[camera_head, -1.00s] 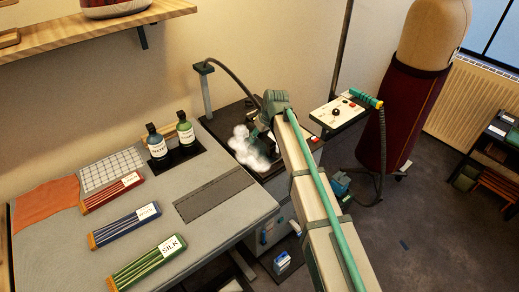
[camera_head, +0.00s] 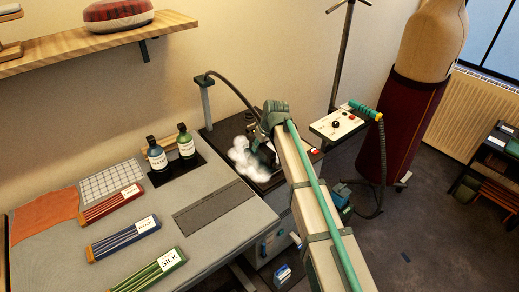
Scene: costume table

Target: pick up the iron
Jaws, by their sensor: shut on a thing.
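The iron is almost wholly hidden behind my arm and white steam (camera_head: 247,160); only dark shapes show there. A dark hose (camera_head: 238,92) runs from a grey post down to that spot. My gripper (camera_head: 266,150) is at the end of my arm, low over the black station top (camera_head: 222,130), beside the steam. It is shut on the iron, though its fingers are mostly covered by my wrist. I cannot tell whether the iron touches the station top.
The grey worktable (camera_head: 60,245) at left holds two bottles (camera_head: 186,143) and several labelled boxes (camera_head: 122,239). A control panel (camera_head: 338,125) with a coiled cord stands right of my wrist. A dress form (camera_head: 405,120) is farther right. A wooden shelf (camera_head: 60,50) hangs at upper left.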

